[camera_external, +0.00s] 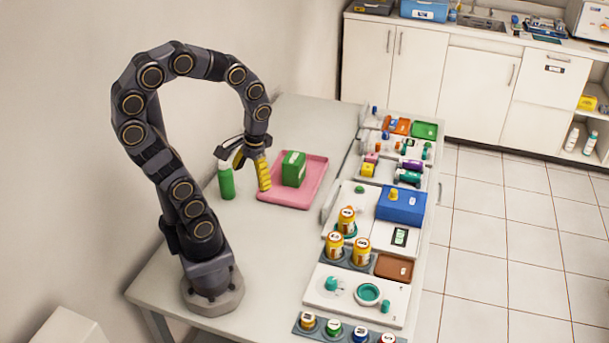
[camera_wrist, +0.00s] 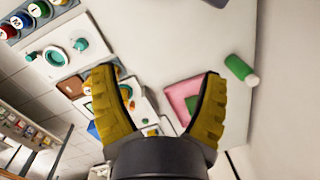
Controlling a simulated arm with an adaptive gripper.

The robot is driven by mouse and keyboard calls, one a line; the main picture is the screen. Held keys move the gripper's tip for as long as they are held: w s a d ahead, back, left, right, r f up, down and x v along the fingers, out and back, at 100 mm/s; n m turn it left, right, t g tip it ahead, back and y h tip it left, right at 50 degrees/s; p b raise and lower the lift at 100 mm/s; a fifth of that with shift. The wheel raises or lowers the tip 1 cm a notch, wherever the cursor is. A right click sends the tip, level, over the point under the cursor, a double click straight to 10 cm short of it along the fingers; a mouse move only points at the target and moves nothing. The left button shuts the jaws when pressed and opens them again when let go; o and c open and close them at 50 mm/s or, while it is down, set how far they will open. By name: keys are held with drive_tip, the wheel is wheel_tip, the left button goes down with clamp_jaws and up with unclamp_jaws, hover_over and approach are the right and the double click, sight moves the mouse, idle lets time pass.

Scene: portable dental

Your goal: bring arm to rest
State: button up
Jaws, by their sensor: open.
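My gripper (camera_external: 250,168) hangs from the arched arm above the table, beside the left edge of the pink tray. Its two yellow fingers (camera_wrist: 160,100) are spread wide in the wrist view, with nothing between them. A green box (camera_external: 293,169) stands on the pink tray (camera_external: 305,198). In the wrist view the tray (camera_wrist: 180,95) shows partly, behind the right finger. A green bottle with a white top (camera_external: 226,182) stands on the table left of the gripper; it also shows in the wrist view (camera_wrist: 240,69).
White dental trays (camera_external: 340,295) with jars, a blue box (camera_external: 400,206) and small parts line the table's right side. The front middle of the white table (camera_external: 262,255) is bare. A wall is at the left, and cabinets (camera_external: 480,85) stand at the back, apart from the table.

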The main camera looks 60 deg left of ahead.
drive_tip(key=s+d+m, duration=0.2)
drive_tip(key=s+m, duration=0.1)
drive_tip(key=shift+d+r+m, duration=0.2)
drive_tip(key=shift+d+m, duration=0.1)
drive_tip(key=shift+d, duration=0.1)
drive_tip(key=shift+w, duration=0.1)
idle(0.7)
